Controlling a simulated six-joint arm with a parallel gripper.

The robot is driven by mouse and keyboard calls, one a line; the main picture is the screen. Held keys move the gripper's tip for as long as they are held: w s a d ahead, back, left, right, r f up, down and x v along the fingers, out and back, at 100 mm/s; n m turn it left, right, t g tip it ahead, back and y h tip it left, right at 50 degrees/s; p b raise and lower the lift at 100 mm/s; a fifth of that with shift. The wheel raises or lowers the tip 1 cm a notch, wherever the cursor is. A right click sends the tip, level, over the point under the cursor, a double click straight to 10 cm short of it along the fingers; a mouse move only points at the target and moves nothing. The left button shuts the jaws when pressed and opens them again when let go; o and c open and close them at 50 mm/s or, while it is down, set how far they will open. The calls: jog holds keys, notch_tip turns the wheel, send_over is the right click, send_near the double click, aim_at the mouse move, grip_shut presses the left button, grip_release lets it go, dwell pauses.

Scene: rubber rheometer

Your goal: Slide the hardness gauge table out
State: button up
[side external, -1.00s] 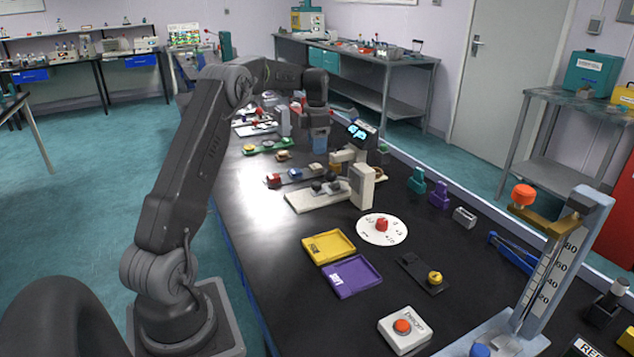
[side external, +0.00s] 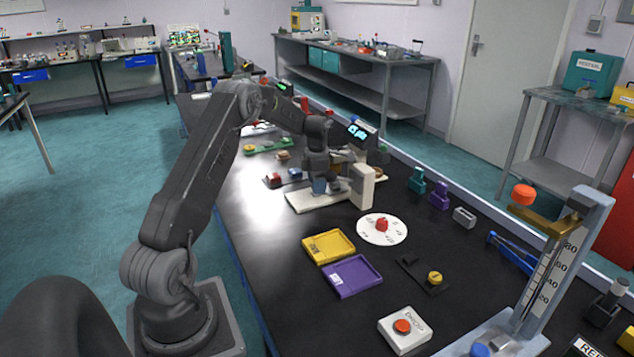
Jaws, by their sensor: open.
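My gripper (side external: 319,187) points down over a low cream base (side external: 303,203) with a cream upright block (side external: 361,188) at its right end. My gripper and wrist hide much of this base and the dark knobs on it. The gripper is open; its fingertips are small, and I cannot tell whether they touch anything. At the right front stands a tall pale gauge (side external: 560,265) with a scale of 20 to 80, an orange-red knob (side external: 524,194) and a pale base. No label shows which device has the hardness gauge table.
A white dial (side external: 382,229) with a red knob lies in front of the cream device. Yellow (side external: 329,246) and purple (side external: 351,276) trays, a dark plate (side external: 425,273) with a yellow knob, and a white button box (side external: 404,330) follow. The bench's left front is clear.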

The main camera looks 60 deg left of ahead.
grip_shut()
dwell(0.4)
jog(key=shift+s, duration=0.1)
jog(key=s, duration=1.1)
jog(key=shift+s, duration=0.2)
jog(key=shift+c, duration=1.6)
grip_release()
jog(key=o, duration=0.3)
